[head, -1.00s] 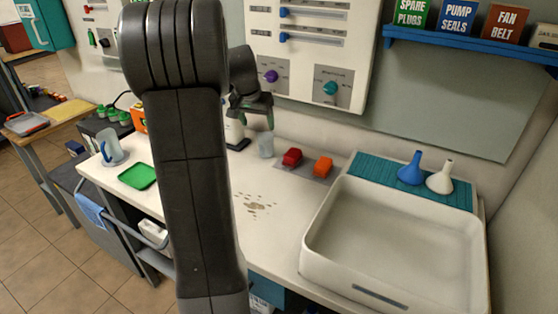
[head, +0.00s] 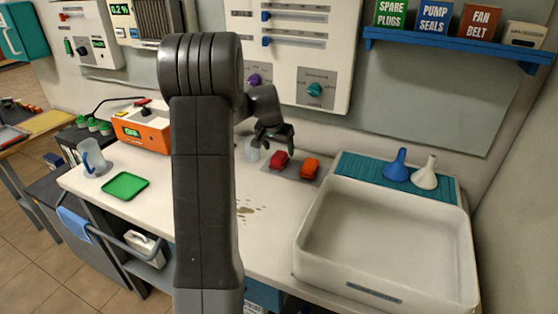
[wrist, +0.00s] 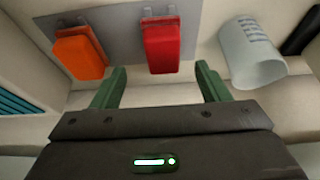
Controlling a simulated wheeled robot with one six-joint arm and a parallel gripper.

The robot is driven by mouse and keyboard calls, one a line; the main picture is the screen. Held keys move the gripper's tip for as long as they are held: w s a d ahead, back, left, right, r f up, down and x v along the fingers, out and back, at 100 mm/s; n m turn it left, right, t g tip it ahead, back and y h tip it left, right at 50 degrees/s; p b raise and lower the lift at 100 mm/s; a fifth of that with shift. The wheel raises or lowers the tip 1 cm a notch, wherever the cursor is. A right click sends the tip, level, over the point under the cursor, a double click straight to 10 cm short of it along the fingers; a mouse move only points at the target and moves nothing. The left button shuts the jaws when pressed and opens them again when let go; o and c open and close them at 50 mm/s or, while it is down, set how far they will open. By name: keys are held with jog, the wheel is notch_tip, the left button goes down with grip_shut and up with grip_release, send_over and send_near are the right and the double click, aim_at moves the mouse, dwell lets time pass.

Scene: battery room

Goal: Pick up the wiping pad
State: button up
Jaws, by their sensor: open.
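Brown stains (head: 246,209) mark the bench, partly hidden by my arm.
A translucent cup (wrist: 252,55) stands right of the red block in the wrist view. A white basin (head: 385,235) fills the bench's right, with blue (head: 396,166) and white (head: 425,174) funnels behind it. A green tray (head: 125,186) lies left. The wall panel (head: 300,50) is behind my gripper.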

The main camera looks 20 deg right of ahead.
aim_at(279, 155)
jog(key=x, duration=0.5)
jog(key=shift+w+a+f+p, duration=0.1)
jog(key=shift+a+p, duration=0.1)
jog(key=shift+p, duration=0.15)
jog(key=c, duration=1.1)
